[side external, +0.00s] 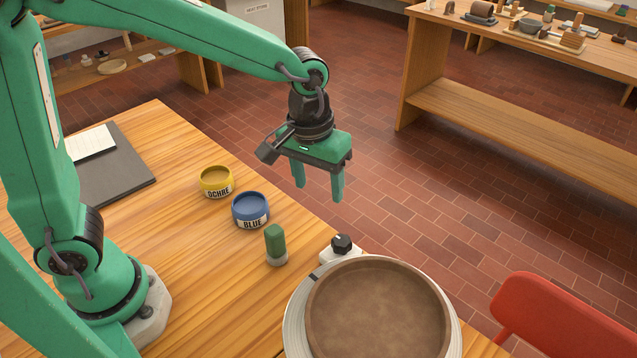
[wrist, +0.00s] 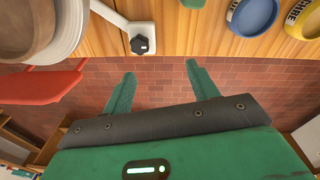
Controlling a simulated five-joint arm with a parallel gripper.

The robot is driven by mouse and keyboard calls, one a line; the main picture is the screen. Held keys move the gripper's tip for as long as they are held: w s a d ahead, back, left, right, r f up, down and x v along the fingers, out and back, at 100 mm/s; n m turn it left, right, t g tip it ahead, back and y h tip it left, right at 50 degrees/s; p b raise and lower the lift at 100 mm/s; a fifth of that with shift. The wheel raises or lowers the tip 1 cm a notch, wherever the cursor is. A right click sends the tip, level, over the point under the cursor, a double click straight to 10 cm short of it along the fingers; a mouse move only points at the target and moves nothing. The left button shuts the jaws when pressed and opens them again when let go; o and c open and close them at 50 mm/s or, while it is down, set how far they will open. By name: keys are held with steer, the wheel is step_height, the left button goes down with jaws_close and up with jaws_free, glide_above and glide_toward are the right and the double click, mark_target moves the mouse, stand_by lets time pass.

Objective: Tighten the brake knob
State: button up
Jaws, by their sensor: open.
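The brake knob (side external: 342,243) is a small black knob on a white block at the table's edge, beside the wheel. It also shows in the wrist view (wrist: 139,44), ahead of the fingers and left of the middle between them. My gripper (side external: 319,192) is open and empty, pointing down, above and behind the knob in the side view, apart from it. In the wrist view its two green fingers (wrist: 158,82) are spread over the brick floor. The white wheel (side external: 297,314) carries a wide brown clay disc or bowl (side external: 377,305).
A blue pot (side external: 251,211), an ochre pot (side external: 216,183) and a green-topped object (side external: 276,245) stand on the wooden table, left of the knob. A grey mat (side external: 125,180) lies further left. A red chair (side external: 553,320) is at right. Open floor lies beyond the table's edge.

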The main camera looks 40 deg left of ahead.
steer(key=g, duration=0.1)
glide_above(341, 241)
steer(key=shift+n, duration=0.3)
step_height(341, 241, down, 5)
steer(key=shift+r, duration=0.1)
steer(key=shift+f, duration=3.95)
steer(key=c, duration=1)
